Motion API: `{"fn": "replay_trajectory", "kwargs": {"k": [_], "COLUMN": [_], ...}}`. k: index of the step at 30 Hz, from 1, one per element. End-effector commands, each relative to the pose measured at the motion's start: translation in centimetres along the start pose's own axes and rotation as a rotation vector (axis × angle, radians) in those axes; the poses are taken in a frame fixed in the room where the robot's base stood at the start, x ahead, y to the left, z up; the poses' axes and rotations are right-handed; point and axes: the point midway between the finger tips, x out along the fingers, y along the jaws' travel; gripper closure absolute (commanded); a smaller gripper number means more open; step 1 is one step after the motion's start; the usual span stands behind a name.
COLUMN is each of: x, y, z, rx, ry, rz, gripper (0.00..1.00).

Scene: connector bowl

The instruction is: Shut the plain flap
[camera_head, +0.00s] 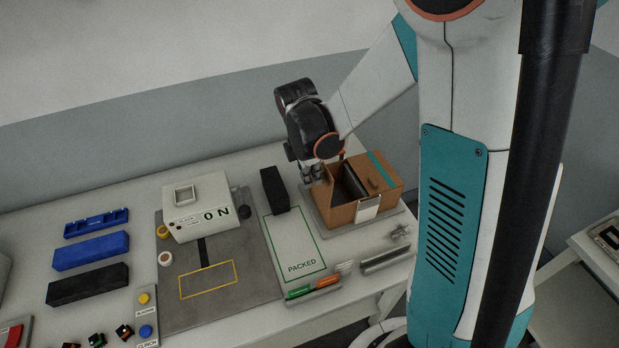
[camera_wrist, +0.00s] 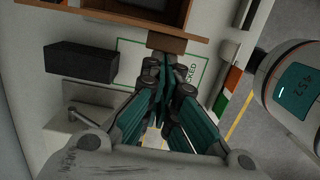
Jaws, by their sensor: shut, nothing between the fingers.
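The brown box (camera_head: 345,212) stands on a grey base at the back right of the bench. Its right part is covered by a flap with a teal stripe (camera_head: 383,168). Its left part is open and shows a dark inside. My gripper (camera_head: 314,178) is shut and empty, pointing down at the box's left side. In the wrist view the box (camera_wrist: 190,27) is at the top, and a short brown piece (camera_wrist: 178,44) lies just beyond my shut fingertips (camera_wrist: 160,62). I cannot tell whether this piece is the plain flap, or whether my fingertips touch it.
A black block (camera_head: 274,189) stands left of the box, beside the board marked PACKED (camera_head: 300,245). A white ON device (camera_head: 200,207) is on a grey mat further left. Blue and black blocks lie at the far left. A small metal part (camera_head: 400,233) lies front right of the box.

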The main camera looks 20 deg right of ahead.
Motion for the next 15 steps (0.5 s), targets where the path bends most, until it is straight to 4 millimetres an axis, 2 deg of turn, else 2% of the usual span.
{"fn": "replay_trajectory", "kwargs": {"k": [8, 15], "x": [-0.1, 0.0], "y": [0.0, 0.0], "z": [1.4, 4.2], "rx": [0.006, 0.011], "ry": [0.096, 0.289], "rz": [0.000, 0.001], "gripper": [1.00, 1.00]}}
